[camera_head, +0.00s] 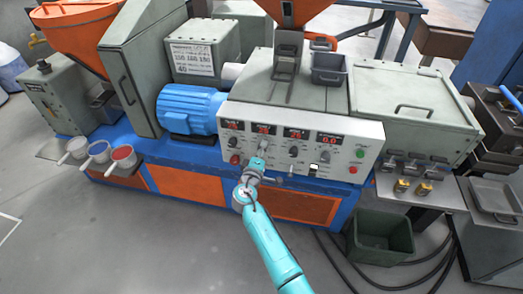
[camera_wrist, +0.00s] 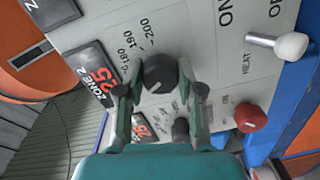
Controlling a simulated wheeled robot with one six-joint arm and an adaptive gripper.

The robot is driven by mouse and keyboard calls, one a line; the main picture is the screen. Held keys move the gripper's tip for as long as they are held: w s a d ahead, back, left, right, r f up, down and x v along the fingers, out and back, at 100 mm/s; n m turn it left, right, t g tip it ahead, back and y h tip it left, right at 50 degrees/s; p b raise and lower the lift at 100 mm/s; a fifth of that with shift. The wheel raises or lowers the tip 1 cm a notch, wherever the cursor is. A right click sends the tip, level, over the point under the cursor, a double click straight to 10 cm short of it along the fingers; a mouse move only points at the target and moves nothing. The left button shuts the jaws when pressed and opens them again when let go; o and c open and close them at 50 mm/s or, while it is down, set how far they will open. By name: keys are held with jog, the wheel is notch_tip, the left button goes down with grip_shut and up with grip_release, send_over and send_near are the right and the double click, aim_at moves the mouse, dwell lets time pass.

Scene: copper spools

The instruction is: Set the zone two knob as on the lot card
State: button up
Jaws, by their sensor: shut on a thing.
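The zone two knob (camera_wrist: 160,73) is a dark round knob on the white control panel (camera_head: 372,139). In the wrist view its printed scale shows 180, 190 and 200 above it; I cannot make out its pointer. The ZONE 2 display (camera_wrist: 98,78) beside it shows red digits, 25 as far as visible. My gripper (camera_wrist: 160,85) is shut on this knob, one finger on each side. In the head view my gripper (camera_head: 261,158) is at the panel and hides the knob. The lot card (camera_head: 192,57) is probably the white printed sheet on the grey box; its figures are too small to read surely.
Beside the held knob are a white-tipped lever (camera_wrist: 290,45), a red knob (camera_wrist: 251,117) and another dark knob (camera_wrist: 181,131). A blue motor (camera_head: 190,108) stands left of the panel. A green bin (camera_head: 378,238) is on the floor at right. The floor in front is mostly clear.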

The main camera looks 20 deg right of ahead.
jog(key=shift+f, duration=0.1)
jog(key=o, duration=1.2)
jog(key=shift+c, duration=0.2)
jog(key=shift+s, duration=0.1)
jog(key=v, duration=1.2)
jog(key=shift+f, duration=0.1)
